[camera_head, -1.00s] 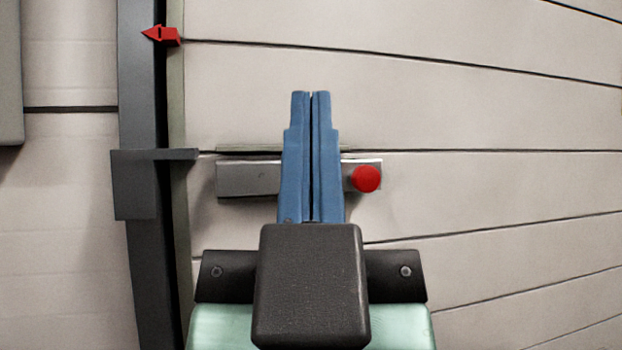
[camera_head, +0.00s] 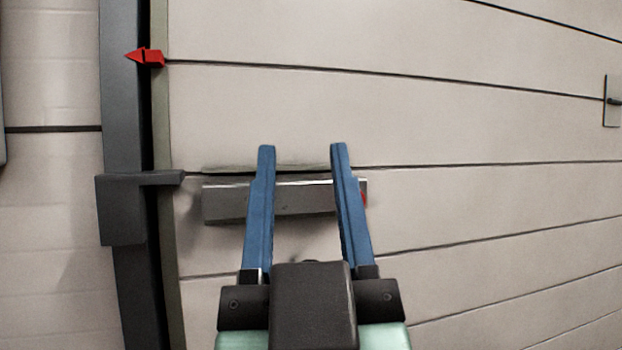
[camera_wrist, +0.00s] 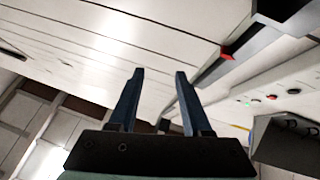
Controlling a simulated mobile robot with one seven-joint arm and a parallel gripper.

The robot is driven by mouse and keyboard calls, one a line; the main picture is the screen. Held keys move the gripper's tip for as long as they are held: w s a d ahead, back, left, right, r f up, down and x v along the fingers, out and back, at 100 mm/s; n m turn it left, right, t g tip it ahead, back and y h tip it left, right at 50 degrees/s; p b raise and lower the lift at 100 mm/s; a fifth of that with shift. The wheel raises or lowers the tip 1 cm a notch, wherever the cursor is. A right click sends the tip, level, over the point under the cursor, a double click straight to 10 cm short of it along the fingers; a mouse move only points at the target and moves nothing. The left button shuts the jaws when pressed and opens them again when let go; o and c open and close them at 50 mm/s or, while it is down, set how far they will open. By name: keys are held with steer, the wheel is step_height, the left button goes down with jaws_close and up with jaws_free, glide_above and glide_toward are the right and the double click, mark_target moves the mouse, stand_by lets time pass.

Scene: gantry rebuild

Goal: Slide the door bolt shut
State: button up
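The door bolt (camera_head: 225,203) is a grey metal bar lying level on the pale panelled door (camera_head: 400,120). Its red knob (camera_head: 364,199) is at the right end, mostly hidden behind my gripper's right finger. My gripper (camera_head: 303,150) is open and empty, its blue fingers spread in front of the bolt. The middle of the bar shows between them. The dark keeper (camera_head: 120,208) on the door frame is left of the bolt, with a gap between them. In the wrist view my gripper (camera_wrist: 158,72) is also open, with nothing between the fingers.
A dark upright frame post (camera_head: 122,110) runs along the door's left edge. A red arrow marker (camera_head: 146,57) sits on that edge above the keeper. A small grey plate (camera_head: 612,101) is at the far right. The door surface above the bolt is clear.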

mark_target(293, 200)
steer(key=shift+o, duration=1.2)
steer(key=w+g+p, duration=0.1)
steer(key=p, duration=0.1)
steer(key=w+d+n+g+p, duration=0.1)
steer(key=w+p, duration=0.1)
steer(key=p, duration=0.1)
steer(key=w+d+g+y+p, duration=0.1)
steer(key=w+p, duration=0.1)
steer(key=p, duration=0.1)
steer(key=shift+w+d, duration=0.1)
steer(key=shift+d, duration=0.05)
steer(key=s+d+f+n+g+y+p, duration=0.1)
steer(key=s+d+f+g+y+p, duration=0.4)
steer(key=p, duration=1.8)
steer(key=w, duration=0.4)
steer(key=w+a+h+p, duration=0.1)
steer(key=w, duration=0.4)
steer(key=w+h+p, duration=0.1)
steer(key=w, duration=0.4)
steer(key=shift+a+r+g, duration=0.3)
steer(key=shift+a+g, duration=0.05)
steer(key=shift+g, duration=0.05)
jaws_close()
steer(key=shift+s+a, duration=0.1)
